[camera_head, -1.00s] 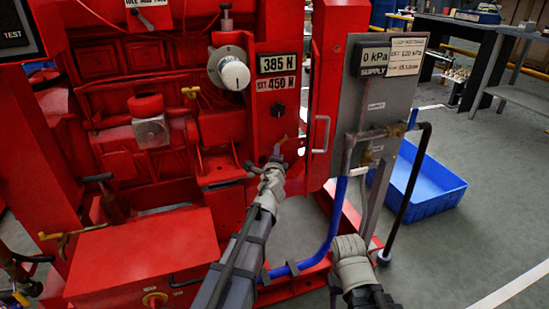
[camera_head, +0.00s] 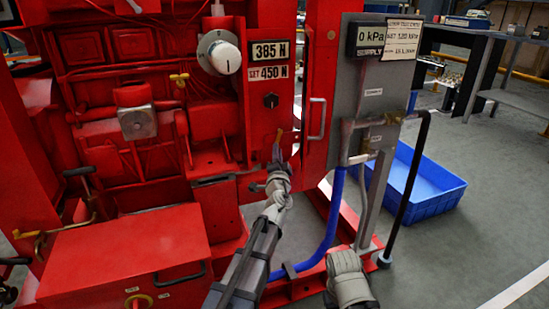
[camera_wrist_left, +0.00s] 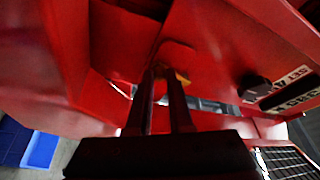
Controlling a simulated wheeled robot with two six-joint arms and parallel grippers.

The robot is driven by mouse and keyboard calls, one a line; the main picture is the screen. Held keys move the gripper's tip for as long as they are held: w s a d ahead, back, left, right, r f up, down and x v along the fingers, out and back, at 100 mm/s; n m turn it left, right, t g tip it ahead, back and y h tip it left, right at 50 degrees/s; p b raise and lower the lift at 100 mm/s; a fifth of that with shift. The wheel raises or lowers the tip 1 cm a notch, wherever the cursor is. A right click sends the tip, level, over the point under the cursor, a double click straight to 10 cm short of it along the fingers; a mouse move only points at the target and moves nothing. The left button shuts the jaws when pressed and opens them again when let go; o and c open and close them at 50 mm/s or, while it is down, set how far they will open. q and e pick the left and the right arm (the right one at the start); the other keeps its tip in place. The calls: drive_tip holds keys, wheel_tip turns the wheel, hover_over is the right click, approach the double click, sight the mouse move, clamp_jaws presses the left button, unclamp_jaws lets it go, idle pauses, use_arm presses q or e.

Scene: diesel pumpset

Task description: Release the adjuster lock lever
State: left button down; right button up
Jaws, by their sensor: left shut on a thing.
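A small yellow-tan lever (camera_head: 278,137) stands near upright on the red panel, below a black knob (camera_head: 271,101). I take it to be the adjuster lock lever. My left gripper (camera_head: 277,157) is at its lower part, shut on it. In the left wrist view the two dark fingers (camera_wrist_left: 162,76) are close together, with a bit of yellow lever (camera_wrist_left: 183,78) showing at their tips. The fingers hide most of the lever there. My right arm shows at the bottom of the head view, but its gripper cannot be made out.
Above the knob are the 385 N display (camera_head: 270,50) and a white dial (camera_head: 220,55). A blue hose (camera_head: 334,215) hangs below; a blue crate (camera_head: 420,185) is on the floor.

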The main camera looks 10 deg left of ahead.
use_arm(q)
drive_tip(key=shift+w+d+f+n+y+b, duration=0.1)
drive_tip(key=shift+w+d+n+y+b, duration=0.15)
drive_tip(key=shift+n, duration=0.35)
drive_tip(key=shift+w+d+f+n+y+b, duration=0.1)
drive_tip(key=shift+d+n+y+b, duration=0.1)
drive_tip(key=shift+n+b, duration=0.3)
drive_tip(key=shift+t, duration=0.3)
drive_tip(key=c, duration=0.8)
unclamp_jaws()
drive_tip(key=shift+s, duration=0.1)
drive_tip(key=r+v, duration=0.1)
drive_tip(key=v, duration=0.4)
drive_tip(key=r+v, duration=0.1)
drive_tip(key=v, duration=0.5)
drive_tip(key=r+v, duration=0.1)
drive_tip(key=v, duration=0.4)
drive_tip(key=shift+s+d+f+b, duration=0.1)
drive_tip(key=shift+s+d+b, duration=0.1)
drive_tip(key=shift+s+b, duration=0.3)
